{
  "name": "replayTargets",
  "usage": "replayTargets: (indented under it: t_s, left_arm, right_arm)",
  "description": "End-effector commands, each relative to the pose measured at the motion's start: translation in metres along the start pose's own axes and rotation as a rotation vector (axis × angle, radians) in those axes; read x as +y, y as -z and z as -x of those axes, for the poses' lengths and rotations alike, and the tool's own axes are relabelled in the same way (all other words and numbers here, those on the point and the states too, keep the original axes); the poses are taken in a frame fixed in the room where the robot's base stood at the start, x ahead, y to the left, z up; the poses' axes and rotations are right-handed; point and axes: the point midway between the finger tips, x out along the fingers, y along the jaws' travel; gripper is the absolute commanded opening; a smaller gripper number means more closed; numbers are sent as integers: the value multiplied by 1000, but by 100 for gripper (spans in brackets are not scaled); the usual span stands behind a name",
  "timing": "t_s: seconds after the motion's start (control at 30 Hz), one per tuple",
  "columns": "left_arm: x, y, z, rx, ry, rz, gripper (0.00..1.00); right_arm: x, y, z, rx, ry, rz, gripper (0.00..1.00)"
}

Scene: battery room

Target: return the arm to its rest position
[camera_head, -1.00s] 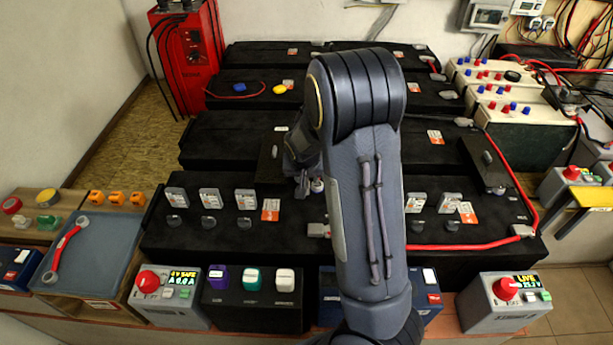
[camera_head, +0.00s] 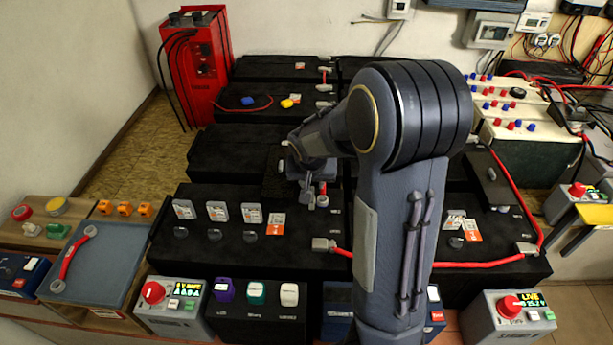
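My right arm (camera_head: 395,220) rises from the bottom right of centre, bends at a large dark elbow (camera_head: 415,115), and its forearm reaches left over the black batteries (camera_head: 215,150). My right gripper (camera_head: 314,198) points down above the middle battery rows. It is small, and the wrist partly covers it, so whether its fingers are open or shut is unclear. No held thing can be made out. My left gripper is not in view. The arm hides part of the batteries and the front boxes behind it.
A red cable (camera_head: 440,263) runs along the front battery. Control boxes with red knobs stand at front left (camera_head: 172,305) and front right (camera_head: 508,318). A red charger (camera_head: 198,75) stands at back left.

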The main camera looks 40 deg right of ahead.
Motion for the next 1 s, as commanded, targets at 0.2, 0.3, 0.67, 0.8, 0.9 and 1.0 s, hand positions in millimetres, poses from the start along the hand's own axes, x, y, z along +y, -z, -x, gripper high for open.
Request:
replayTargets:
  t_s: [0.2, 0.3, 0.67, 0.8, 0.9, 1.0]
  left_arm:
    - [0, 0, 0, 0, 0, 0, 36]
    - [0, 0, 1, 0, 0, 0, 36]
    - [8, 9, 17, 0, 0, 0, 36]
    - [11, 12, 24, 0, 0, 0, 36]
    - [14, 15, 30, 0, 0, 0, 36]
    - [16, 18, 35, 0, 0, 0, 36]
  right_arm:
    - [0, 0, 0, 0, 0, 0, 33]
    - [0, -2, 2, -7, 9, -2, 33]
    - [-5, -68, 86, -166, 301, 40, 33]
    - [-5, -101, 136, -180, 435, 116, 33]
    - [-2, -127, 172, -164, 516, 190, 33]
    - [1, -153, 201, -132, 572, 272, 33]
